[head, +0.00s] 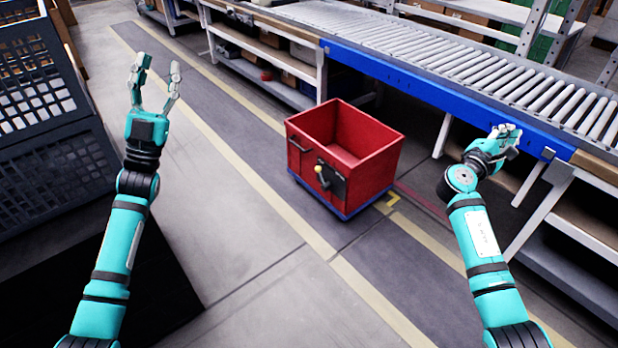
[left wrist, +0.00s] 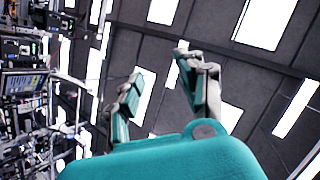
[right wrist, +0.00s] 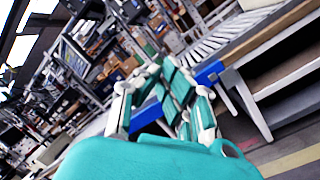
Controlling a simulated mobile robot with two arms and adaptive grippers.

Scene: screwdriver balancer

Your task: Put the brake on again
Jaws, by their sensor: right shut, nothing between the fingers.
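A red open-topped cart (head: 370,168) stands on the floor in the middle of the head view, on a blue base. On its front face is a dark plate (head: 339,186) with a lever ending in a yellow knob (head: 318,169). The lever's exact setting is too small to tell. My left gripper (head: 159,68) is open and empty, raised to the left of the cart and apart from it. My right gripper (head: 514,132) is shut and empty, to the right of the cart near the conveyor's blue edge. Neither gripper touches the cart.
A roller conveyor (head: 470,68) with a blue side rail runs along the back and right. Shelves with boxes stand beneath it. Dark crates (head: 50,165) are stacked at the left. The floor in front of the cart is clear, with yellow lines.

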